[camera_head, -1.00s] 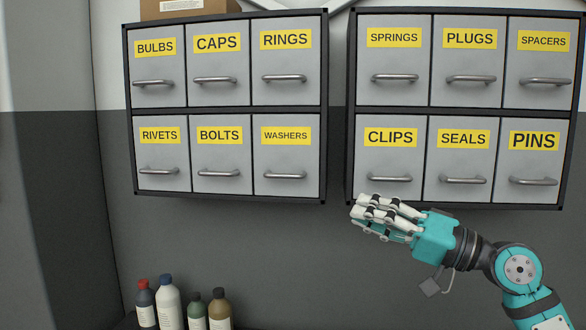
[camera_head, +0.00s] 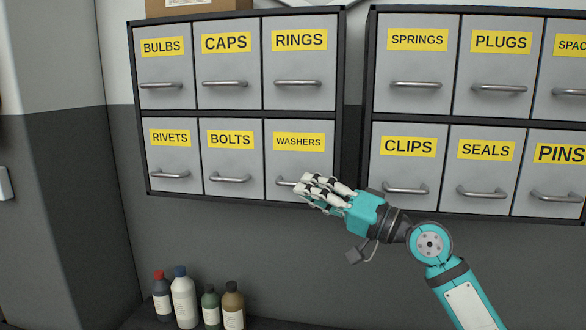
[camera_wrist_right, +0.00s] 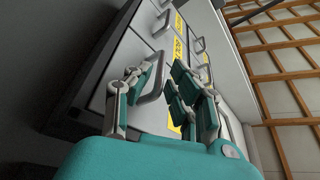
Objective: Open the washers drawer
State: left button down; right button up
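The washers drawer (camera_head: 290,158) is the bottom right one of the left cabinet, with a grey front and yellow label. It looks shut, flush with its neighbours. Its metal bar handle (camera_head: 286,182) is partly hidden behind my fingers. My right gripper (camera_head: 306,189) comes in from the right, in front of the drawer's lower right part. In the right wrist view, my right gripper (camera_wrist_right: 161,78) has its fingers apart. A bar handle (camera_wrist_right: 152,88) shows in the gap between them; I cannot tell whether they touch it. My left gripper is not in view.
The right cabinet (camera_head: 365,130) hangs beside the left one, with a narrow gap between. The bolts drawer (camera_head: 231,160) is just left of the washers drawer. Several bottles (camera_head: 184,302) stand below at the lower left. The wall under the cabinets is clear.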

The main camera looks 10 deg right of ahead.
aim_at(293, 184)
jog(key=p+x, duration=0.1)
jog(key=x, duration=0.2)
jog(key=shift+w+a+r, duration=0.1)
jog(key=shift+a+r, duration=0.15)
jog(key=shift+a, duration=0.05)
jog(key=shift+w+a+f, duration=0.1)
jog(key=shift+w+a, duration=0.05)
jog(key=shift+w, duration=0.1)
jog(key=shift+c, duration=0.4)
jog(key=shift+s, duration=0.1)
grip_shut()
